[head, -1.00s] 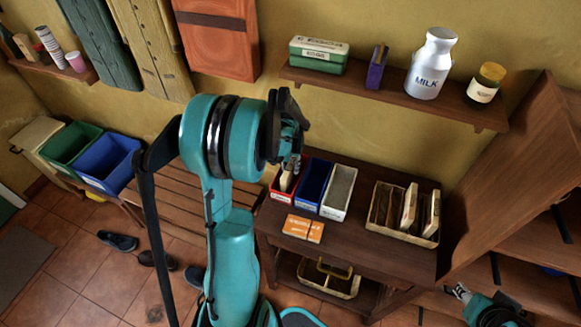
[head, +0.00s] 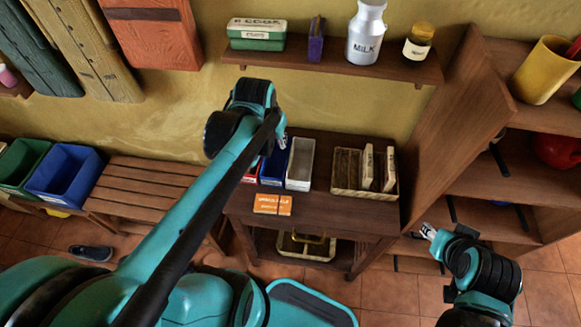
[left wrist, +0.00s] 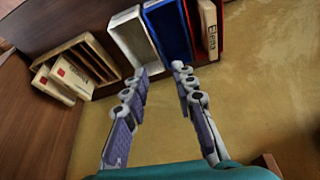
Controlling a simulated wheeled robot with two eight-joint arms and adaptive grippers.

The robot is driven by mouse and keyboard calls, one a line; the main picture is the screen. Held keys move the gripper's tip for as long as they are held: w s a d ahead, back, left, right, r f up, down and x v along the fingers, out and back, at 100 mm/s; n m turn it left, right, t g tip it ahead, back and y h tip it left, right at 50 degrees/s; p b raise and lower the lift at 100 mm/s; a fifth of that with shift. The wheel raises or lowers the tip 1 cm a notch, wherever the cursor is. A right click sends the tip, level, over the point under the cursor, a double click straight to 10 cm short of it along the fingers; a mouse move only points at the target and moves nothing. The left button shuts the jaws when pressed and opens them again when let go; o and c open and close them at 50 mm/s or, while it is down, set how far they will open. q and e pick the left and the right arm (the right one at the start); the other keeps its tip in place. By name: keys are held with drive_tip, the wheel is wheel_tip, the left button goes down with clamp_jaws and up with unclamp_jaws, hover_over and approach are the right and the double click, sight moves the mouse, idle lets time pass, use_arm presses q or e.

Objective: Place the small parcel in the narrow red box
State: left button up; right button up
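The small parcel (head: 272,204) is orange with pale lettering and lies flat at the table's front edge, in front of the boxes. The narrow red box (head: 250,173) stands at the left of the box row and is mostly hidden behind my left arm. In the left wrist view the red box (left wrist: 205,58) is beside the blue one and holds a cream, book-like item marked "Elena" (left wrist: 208,25). My left gripper (head: 283,136) is above the back of the table near the boxes.
A blue box (head: 274,165) and a white box (head: 300,164) stand beside the red one. A cream divided crate (head: 345,188) with upright items is at the table's right. A wall shelf (head: 335,62) with tin, milk can and jar hangs above. Bare tabletop (head: 325,210) lies right of the parcel.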

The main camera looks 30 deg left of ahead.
use_arm(q)
drive_tip(key=s+d+m+t+h, duration=0.1)
drive_tip(key=s+d+t, duration=0.2)
drive_tip(key=s+d, duration=0.4)
drive_tip(key=d, duration=0.2)
drive_tip(key=shift+d+r+m, duration=0.15)
drive_tip(key=shift+d+m, duration=0.15)
drive_tip(key=shift+m, duration=0.1)
drive_tip(key=shift+s, duration=0.1)
